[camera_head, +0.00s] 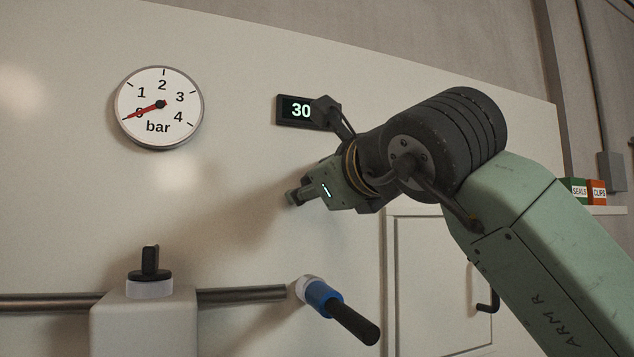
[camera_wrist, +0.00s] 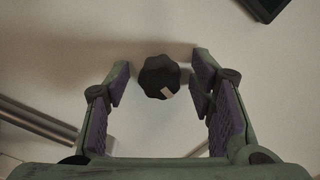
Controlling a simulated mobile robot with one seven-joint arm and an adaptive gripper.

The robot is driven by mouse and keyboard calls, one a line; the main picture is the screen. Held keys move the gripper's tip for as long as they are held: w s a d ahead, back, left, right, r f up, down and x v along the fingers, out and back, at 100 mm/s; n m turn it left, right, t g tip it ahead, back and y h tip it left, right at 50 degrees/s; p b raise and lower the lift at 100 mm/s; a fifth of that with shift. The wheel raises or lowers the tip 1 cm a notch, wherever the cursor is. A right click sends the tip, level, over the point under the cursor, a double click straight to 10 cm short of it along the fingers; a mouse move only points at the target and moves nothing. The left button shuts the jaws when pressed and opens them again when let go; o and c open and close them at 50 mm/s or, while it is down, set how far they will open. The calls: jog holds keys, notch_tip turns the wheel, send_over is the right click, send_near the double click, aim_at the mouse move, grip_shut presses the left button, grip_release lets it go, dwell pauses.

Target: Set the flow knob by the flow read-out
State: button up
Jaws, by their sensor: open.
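The flow knob (camera_wrist: 159,77) is a black, lobed knob with a pale pointer mark, on the white panel in the wrist view. The pointer mark points to the lower right. My gripper (camera_wrist: 160,82) is open, with its purple-padded fingers on either side of the knob and visible gaps to both. In the head view my gripper (camera_head: 297,196) is up near the panel, and it hides the knob. The flow read-out (camera_head: 300,111) is a dark display showing 30 in light digits. My wrist covers its right end, so further digits may be hidden.
A round bar gauge (camera_head: 160,107) has its red needle near 0. Below are a grey housing with a black knob (camera_head: 150,263), a horizontal pipe (camera_head: 240,294) and a blue-and-black handle (camera_head: 340,312). A cabinet door (camera_head: 430,285) and a shelf with SEALS and CLIPS boxes (camera_head: 583,191) are right.

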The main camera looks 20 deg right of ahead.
jog(key=s, duration=1.2)
jog(key=shift+d, duration=0.2)
